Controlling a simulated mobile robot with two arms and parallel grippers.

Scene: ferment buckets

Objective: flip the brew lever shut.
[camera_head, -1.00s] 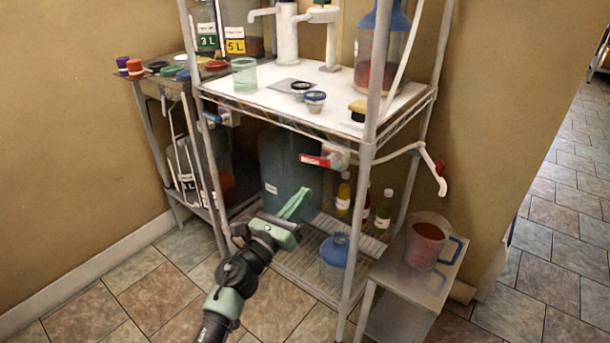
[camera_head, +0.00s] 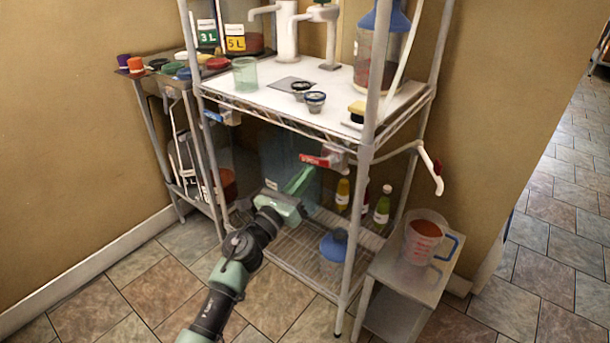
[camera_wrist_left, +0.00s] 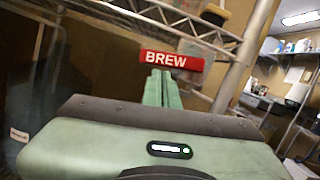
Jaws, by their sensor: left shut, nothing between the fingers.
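The red brew lever (camera_head: 315,160) sticks out to the left from a valve (camera_head: 336,157) under the white top shelf of the rack. In the left wrist view the lever (camera_wrist_left: 171,60) shows its white BREW lettering and lies nearly level. My left gripper (camera_head: 304,174) is shut and empty, just below and left of the lever. In the left wrist view its green fingers (camera_wrist_left: 161,76) point up at the lever's lower edge. I cannot tell whether they touch it. My right gripper is not in view.
A blue-handled valve (camera_head: 224,116) is at the rack's left. Bottles (camera_head: 383,207) and a blue-topped jug (camera_head: 334,248) stand on the lower shelf. The rack's front post (camera_head: 359,200) is close right.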

